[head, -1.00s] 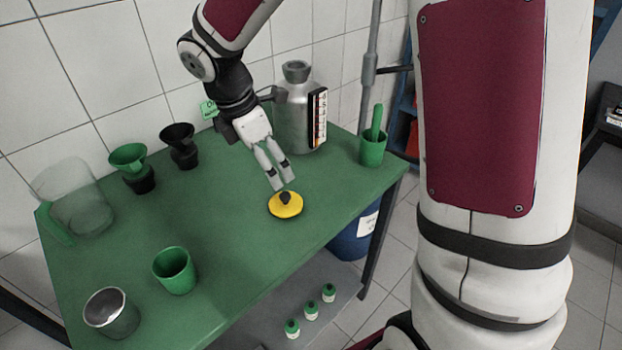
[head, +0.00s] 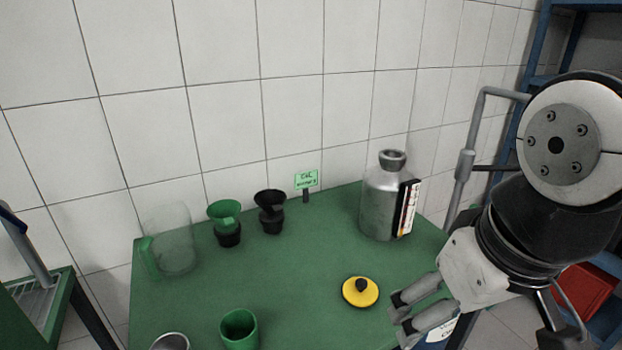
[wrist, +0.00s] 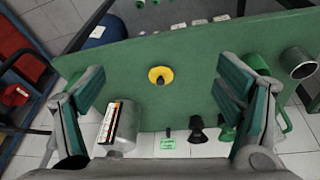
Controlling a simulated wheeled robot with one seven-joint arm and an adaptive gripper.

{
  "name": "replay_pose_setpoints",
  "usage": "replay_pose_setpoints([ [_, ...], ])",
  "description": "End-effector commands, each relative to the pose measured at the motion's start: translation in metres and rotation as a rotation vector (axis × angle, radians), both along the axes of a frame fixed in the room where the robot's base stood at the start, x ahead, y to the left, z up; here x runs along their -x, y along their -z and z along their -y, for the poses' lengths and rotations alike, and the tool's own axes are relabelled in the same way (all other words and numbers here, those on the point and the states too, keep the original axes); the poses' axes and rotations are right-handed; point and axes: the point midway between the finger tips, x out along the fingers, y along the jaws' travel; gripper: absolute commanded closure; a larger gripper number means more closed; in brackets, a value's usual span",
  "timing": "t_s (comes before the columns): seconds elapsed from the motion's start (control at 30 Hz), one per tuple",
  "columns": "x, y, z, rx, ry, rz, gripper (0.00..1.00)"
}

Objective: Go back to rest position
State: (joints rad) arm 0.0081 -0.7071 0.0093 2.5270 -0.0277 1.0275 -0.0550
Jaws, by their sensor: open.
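My gripper (head: 402,315) is at the lower right of the head view, near the right end of the green table (head: 290,290). Its two fingers are apart with nothing between them. In the wrist view my gripper (wrist: 160,95) shows its fingers spread wide on both sides. A yellow disc with a black knob (head: 360,291) lies on the table, to the left of the fingers and apart from them. The yellow disc also shows in the wrist view (wrist: 160,75), below the open jaws.
A metal bottle with a gauge strip (head: 380,200) stands at the back right. Black (head: 271,212) and green (head: 224,220) funnels, a clear jug (head: 172,240), a green cup (head: 239,330) and a metal cup (head: 171,342) stand further left. A small green sign (head: 306,180) stands at the back edge.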

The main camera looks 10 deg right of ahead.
Motion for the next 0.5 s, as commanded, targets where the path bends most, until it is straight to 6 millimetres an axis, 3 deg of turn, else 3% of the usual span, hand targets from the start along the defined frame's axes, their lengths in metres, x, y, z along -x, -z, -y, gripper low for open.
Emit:
replay_pose_setpoints([
  [0.13, 0.0091, 0.0016, -0.0023, -0.047, 0.058, 0.02, 0.15],
  [0.5, 0.0104, -0.0035, -0.0023, -0.05, 0.062, 0.027, 0.15],
])
